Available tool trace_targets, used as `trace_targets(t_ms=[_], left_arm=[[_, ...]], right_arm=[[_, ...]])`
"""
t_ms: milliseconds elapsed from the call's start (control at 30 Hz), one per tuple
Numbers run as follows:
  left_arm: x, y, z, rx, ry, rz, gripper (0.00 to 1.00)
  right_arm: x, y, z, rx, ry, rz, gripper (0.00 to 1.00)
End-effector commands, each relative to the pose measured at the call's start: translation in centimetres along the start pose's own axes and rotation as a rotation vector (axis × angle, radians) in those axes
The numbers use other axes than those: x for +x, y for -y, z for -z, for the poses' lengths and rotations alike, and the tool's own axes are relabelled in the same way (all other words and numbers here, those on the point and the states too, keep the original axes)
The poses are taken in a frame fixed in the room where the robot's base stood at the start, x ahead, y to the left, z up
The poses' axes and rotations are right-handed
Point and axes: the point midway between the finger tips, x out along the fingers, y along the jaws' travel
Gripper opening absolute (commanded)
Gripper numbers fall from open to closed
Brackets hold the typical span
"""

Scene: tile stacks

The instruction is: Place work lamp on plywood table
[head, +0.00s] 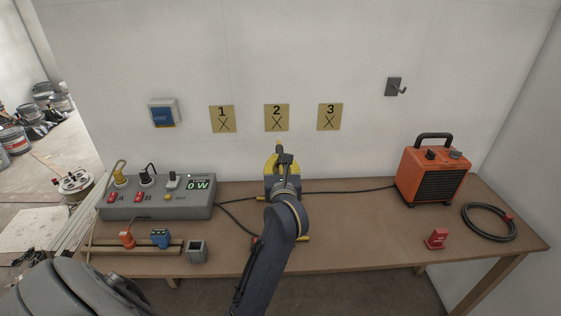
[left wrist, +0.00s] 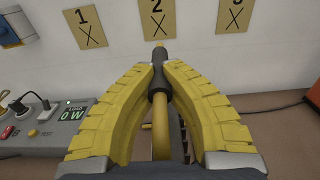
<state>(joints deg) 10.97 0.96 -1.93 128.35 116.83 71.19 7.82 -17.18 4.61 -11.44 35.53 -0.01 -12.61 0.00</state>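The work lamp shows only in parts: a yellow tube with a black grip (left wrist: 158,85) stands between my fingers in the left wrist view. In the head view, a yellow bar end (head: 303,239) that looks like part of its frame shows beside my arm, low over the front of the plywood table (head: 350,225). My left gripper (head: 281,158) is closed around the black grip, above the table's middle; its yellow fingers also show in the left wrist view (left wrist: 160,72). My arm hides most of the lamp, so I cannot tell whether it touches the table. My right gripper is not in view.
A grey console (head: 155,203) reading 0 W stands at the left. An orange heater (head: 433,170), a coiled black cable (head: 489,222) and a red plug piece (head: 436,238) are at the right. The table right of centre is mostly clear.

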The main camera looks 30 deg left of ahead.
Motion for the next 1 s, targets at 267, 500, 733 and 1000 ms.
trace_targets(t_ms=[267,500,733,1000], left_arm=[[0.0,0.0,0.1,0.001,0.000,0.000,0.27],[0.0,0.0,0.1,0.001,0.000,0.000,0.29],[-1.4,0.1,0.0,0.001,0.000,0.002,0.29],[-6.1,0.1,0.1,-0.001,-0.001,0.003,0.29]], right_arm=[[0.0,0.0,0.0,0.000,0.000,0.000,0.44],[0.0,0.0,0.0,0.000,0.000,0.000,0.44],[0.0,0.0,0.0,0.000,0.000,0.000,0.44],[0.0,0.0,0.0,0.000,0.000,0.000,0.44]])
